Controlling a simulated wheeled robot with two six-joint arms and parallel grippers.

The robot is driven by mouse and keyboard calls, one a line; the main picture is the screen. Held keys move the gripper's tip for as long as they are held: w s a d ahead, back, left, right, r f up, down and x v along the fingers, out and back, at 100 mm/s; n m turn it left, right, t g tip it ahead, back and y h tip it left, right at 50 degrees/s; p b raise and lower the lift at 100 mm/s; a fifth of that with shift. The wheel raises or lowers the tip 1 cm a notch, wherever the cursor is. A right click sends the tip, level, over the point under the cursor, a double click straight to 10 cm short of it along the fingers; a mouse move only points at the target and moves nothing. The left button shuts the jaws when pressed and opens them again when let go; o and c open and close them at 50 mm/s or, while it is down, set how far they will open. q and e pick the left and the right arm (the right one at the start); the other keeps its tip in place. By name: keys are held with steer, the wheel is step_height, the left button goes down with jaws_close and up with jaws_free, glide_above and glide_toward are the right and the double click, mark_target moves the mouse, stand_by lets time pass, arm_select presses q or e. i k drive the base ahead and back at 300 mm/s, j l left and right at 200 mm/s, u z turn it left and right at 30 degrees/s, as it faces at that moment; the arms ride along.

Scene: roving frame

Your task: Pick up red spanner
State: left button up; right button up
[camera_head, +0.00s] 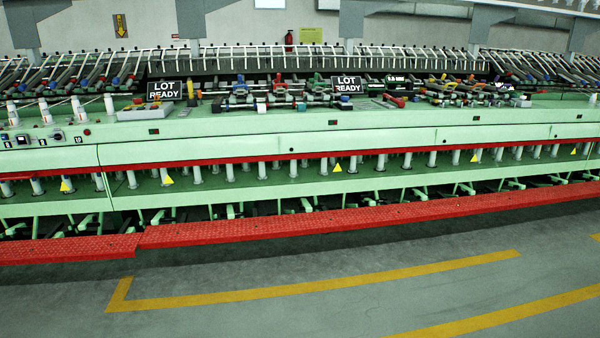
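A long green machine bench (230,127) runs across the head view, with many small coloured tools and parts along its top. A small red item (396,101) lies right of the middle, and another red piece (279,84) shows left of it. They are too small for me to tell whether either is the red spanner. Neither of my grippers is in view.
Two "LOT READY" signs (164,91) (347,85) and a dark sign (395,79) stand on the bench. A red step (330,220) runs along its foot. The grey floor (330,310) with yellow lines is clear. A fire extinguisher (289,40) is behind.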

mark_target(401, 104)
steer(key=i+z, duration=0.1)
steer(key=i, duration=0.45)
steer(key=i+j+z, duration=0.1)
steer(key=i, duration=0.5)
steer(key=i+j+z, duration=0.1)
steer(key=i, duration=0.45)
steer(key=i+l+z, duration=0.15)
steer(key=i+z, duration=0.25)
steer(key=i, duration=0.6)
steer(key=i+j+z, duration=0.15)
steer(key=i+z, duration=0.2)
steer(key=i, duration=0.65)
steer(key=i+u, duration=0.15)
steer(key=i, duration=0.7)
steer(key=i+l+u, duration=0.15)
steer(key=i, duration=0.7)
steer(key=i+l+u, duration=0.1)
steer(key=l, duration=0.3)
steer(key=i+l+u, duration=0.1)
steer(key=l, duration=0.3)
steer(key=i+l+u, duration=0.1)
steer(key=l, duration=0.3)
steer(key=i+l+u, duration=0.1)
steer(key=l, duration=0.3)
